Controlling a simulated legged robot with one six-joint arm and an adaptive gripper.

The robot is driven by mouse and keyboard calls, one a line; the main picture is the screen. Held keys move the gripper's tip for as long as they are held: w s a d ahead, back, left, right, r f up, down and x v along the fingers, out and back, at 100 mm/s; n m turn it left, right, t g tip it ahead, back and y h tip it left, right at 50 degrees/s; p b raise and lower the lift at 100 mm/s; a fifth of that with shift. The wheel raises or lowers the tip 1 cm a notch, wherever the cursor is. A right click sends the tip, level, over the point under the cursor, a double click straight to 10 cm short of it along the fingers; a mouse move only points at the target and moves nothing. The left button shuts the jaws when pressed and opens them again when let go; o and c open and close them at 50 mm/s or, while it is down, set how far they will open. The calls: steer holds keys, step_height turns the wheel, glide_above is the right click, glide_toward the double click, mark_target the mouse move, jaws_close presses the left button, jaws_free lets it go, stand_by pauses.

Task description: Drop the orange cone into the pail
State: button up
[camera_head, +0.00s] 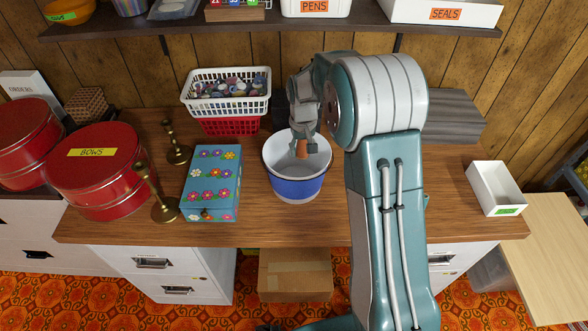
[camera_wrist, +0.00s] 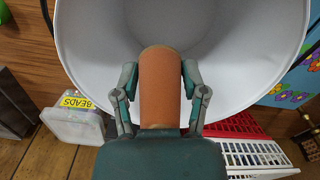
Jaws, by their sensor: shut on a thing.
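The orange cone (camera_wrist: 160,88) is between the two fingers of my gripper (camera_wrist: 160,82) in the wrist view, and the fingers are shut on it. In the head view the cone (camera_head: 301,149) hangs below my gripper (camera_head: 303,133), over the mouth of the pail. The pail (camera_head: 297,188) is blue outside with a white rim and white inside, and stands upright on the wooden desk. In the wrist view the pail's pale inside (camera_wrist: 235,50) fills the area behind the cone. How deep the cone's lower end sits in the pail is hard to tell.
A blue flowered box (camera_head: 211,178) and brass candlesticks (camera_head: 176,145) stand left of the pail. White and red baskets (camera_head: 228,95) are behind it. Red round tins (camera_head: 96,170) are at far left. A white tray (camera_head: 495,188) sits at right. A shelf (camera_head: 270,20) runs above.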

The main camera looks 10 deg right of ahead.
steer(key=o, duration=1.2)
steer(key=shift+d, duration=0.15)
steer(key=shift+r, duration=5.95)
